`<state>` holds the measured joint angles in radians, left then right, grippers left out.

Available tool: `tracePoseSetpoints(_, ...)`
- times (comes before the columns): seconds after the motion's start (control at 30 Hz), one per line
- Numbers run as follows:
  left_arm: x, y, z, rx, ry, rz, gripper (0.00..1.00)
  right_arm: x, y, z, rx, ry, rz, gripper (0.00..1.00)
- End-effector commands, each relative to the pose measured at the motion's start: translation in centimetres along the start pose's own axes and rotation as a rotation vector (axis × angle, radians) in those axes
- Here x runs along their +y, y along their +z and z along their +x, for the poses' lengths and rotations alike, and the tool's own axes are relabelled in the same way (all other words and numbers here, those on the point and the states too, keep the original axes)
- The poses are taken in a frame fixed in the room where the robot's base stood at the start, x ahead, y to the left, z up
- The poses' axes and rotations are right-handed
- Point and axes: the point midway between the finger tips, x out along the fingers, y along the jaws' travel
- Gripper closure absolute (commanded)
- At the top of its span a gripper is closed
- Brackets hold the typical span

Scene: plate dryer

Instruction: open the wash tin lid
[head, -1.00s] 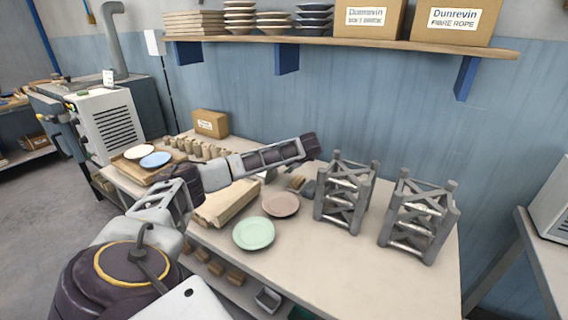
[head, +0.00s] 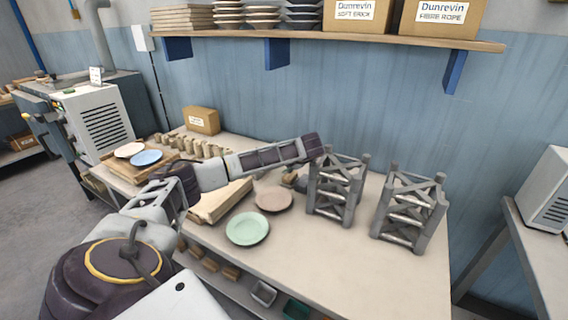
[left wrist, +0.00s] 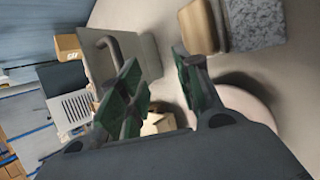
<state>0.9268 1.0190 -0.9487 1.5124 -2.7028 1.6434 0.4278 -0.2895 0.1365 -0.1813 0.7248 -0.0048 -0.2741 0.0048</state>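A grey-green metal tin lid (left wrist: 140,48) with a bent bar handle (left wrist: 104,46) shows in the left wrist view, ahead and to the left of the fingers. I take it to be the wash tin's; its sides are mostly hidden, and my forearm hides it in the head view. My left gripper (left wrist: 160,72) is open and empty, its dark green pads well apart, and clear of the handle. In the head view my left arm reaches over the table and its fingers are hidden. My right gripper does not show.
A wooden block (left wrist: 199,25) and a speckled grey block (left wrist: 255,22) lie close beside my right-hand finger. A pink plate (head: 273,198) and green plate (head: 247,229) lie in front. Two grey lattice racks (head: 336,188) (head: 408,211) stand to the right.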

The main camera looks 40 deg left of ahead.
Motion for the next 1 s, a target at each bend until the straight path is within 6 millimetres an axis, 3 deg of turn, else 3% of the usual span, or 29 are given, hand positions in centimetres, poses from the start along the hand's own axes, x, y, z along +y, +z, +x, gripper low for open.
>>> tracePoseSetpoints(0.5,-1.6,-0.3,-1.5,0.0,0.0,0.001,0.66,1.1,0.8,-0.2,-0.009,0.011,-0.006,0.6)
tracePoseSetpoints(1.0,-3.1,-0.6,-3.0,0.0,0.0,0.001,0.66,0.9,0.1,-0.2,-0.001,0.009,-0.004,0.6)
